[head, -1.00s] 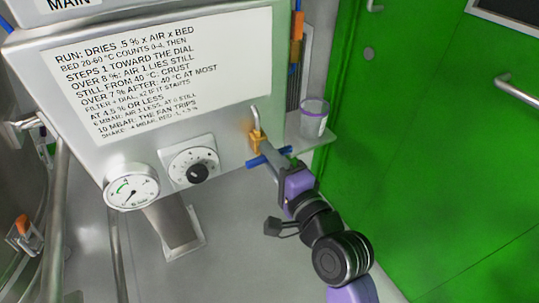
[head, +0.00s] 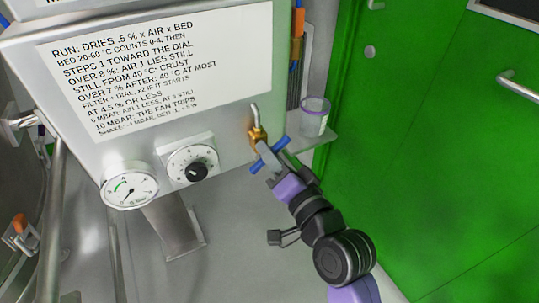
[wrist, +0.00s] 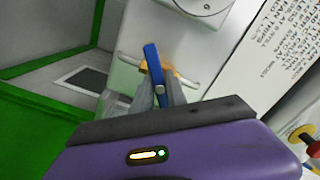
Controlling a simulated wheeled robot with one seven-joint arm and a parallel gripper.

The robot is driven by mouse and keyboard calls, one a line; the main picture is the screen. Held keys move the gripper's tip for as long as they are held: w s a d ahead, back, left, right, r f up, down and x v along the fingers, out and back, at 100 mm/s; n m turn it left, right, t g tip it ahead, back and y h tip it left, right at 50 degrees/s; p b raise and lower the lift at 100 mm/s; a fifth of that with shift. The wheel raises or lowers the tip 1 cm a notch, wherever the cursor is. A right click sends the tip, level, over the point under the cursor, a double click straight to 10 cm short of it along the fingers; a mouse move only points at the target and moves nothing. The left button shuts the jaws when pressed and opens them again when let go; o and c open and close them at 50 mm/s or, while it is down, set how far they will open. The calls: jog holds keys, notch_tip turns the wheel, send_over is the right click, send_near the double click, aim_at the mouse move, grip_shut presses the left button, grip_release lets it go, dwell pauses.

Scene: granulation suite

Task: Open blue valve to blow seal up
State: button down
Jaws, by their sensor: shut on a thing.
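The blue valve handle (head: 257,167) sits on a brass valve body (head: 257,134) at the lower right of the grey control panel, with a bent metal pipe above it. My gripper (head: 270,156) is shut on the blue handle near its middle, and both ends of the handle stick out past the fingers. The handle lies at a slant, its right end higher. In the wrist view the blue handle (wrist: 151,59) stands between my two grey fingers (wrist: 160,93), in front of the brass body (wrist: 169,73).
A round pressure gauge (head: 130,191) and a black-knobbed dial (head: 194,165) are on the panel's lower edge, left of the valve. A clear tub (head: 314,117) stands on a small shelf at right. A green door (head: 430,150) fills the right side.

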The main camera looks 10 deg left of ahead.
jog(key=n+b, duration=0.1)
jog(key=n, duration=0.4)
jog(key=shift+f+n+b, duration=0.15)
jog(key=shift+n+b, duration=0.15)
jog(key=shift+b, duration=0.1)
jog(key=n+b, duration=0.2)
jog(key=n, duration=0.2)
jog(key=shift+d+n, duration=0.1)
jog(key=shift+n, duration=0.6)
jog(key=c, duration=1.3)
grip_release()
jog(key=shift+s, duration=0.1)
jog(key=shift+p+v, duration=0.65)
jog(key=shift+v, duration=3.2)
